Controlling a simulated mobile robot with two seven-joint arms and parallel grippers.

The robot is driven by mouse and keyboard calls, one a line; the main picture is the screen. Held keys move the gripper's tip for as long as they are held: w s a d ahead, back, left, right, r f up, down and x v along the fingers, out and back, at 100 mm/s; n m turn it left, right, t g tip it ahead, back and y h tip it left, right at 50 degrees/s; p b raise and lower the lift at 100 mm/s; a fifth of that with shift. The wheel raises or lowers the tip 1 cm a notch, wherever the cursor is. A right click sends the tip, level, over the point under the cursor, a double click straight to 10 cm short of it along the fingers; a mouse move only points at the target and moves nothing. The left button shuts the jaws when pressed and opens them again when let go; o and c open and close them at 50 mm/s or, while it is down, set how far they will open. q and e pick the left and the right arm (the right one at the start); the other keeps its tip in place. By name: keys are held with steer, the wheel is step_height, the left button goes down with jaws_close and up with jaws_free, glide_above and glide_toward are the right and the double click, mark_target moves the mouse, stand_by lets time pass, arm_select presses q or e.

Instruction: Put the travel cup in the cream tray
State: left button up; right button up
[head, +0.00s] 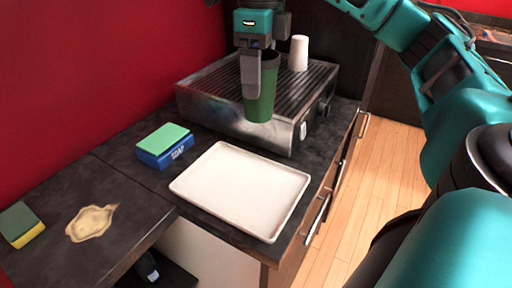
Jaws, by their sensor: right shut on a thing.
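The green travel cup (262,98) is held upright in my right gripper (259,72), whose fingers are shut on its upper part. The cup hangs in front of the steel grill machine, above and behind the cream tray. Whether its base touches the machine cannot be told. The cream tray (240,190) lies flat on the dark counter and is empty. The fingers hide part of the cup's side and rim. My left gripper is not in view.
A ridged steel machine (213,98) stands behind the tray with a white cup (298,53) on top. A blue soap box with a green top (165,146) sits left of the tray. A sponge (21,225) and a beige spill (91,222) are at lower left.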

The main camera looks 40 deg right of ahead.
step_height(320, 180, down, 5)
steer(key=b, duration=0.3)
step_height(320, 180, down, 13)
steer(key=shift+r, duration=0.1)
steer(key=shift+f, duration=0.2)
steer(key=o, duration=0.7)
steer(key=shift+r, duration=0.1)
